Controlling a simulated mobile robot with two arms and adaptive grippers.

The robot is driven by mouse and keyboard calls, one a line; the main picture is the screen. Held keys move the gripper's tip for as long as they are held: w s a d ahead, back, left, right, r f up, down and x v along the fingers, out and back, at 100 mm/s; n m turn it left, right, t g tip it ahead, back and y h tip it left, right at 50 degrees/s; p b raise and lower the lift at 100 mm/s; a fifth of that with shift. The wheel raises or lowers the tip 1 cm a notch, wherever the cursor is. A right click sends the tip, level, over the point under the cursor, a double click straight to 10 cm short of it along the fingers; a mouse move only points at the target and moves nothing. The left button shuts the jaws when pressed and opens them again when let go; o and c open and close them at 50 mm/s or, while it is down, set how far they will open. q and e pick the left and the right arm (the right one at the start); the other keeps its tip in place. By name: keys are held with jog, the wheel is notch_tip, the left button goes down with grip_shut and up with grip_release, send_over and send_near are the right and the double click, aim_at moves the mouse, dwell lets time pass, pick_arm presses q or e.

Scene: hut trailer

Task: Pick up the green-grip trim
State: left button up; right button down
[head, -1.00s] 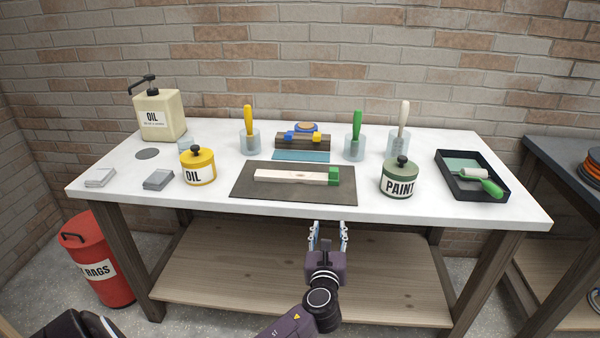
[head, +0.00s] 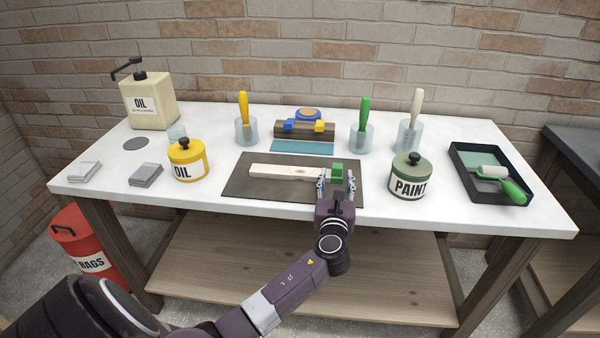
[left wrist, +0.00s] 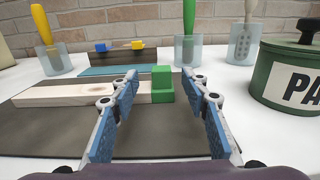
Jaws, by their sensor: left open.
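The green-grip trim is a pale wooden strip (head: 285,172) with a green block grip (head: 338,169) at its right end. It lies flat on a dark mat (head: 240,184) on the white workbench. In the left wrist view the green grip (left wrist: 162,84) shows ahead, between my open fingers, and part of the wood strip (left wrist: 60,96) runs off to the left. My left gripper (head: 336,180) is open and empty at the near side of the green grip. The picture does not show contact. My right gripper is not in view.
A green paint pot (head: 408,180) stands right of the mat and a yellow oil pot (head: 188,165) left of it. Glass cups with brushes and a wooden block (head: 304,131) stand behind. A black roller tray (head: 460,178) is at the right.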

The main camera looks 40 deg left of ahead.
aim_at(337, 170)
pick_arm(q)
jog(key=x, duration=0.3)
jog(key=shift+w+f, duration=0.15)
jog(key=shift+f, duration=0.05)
jog(key=c, duration=1)
grip_shut()
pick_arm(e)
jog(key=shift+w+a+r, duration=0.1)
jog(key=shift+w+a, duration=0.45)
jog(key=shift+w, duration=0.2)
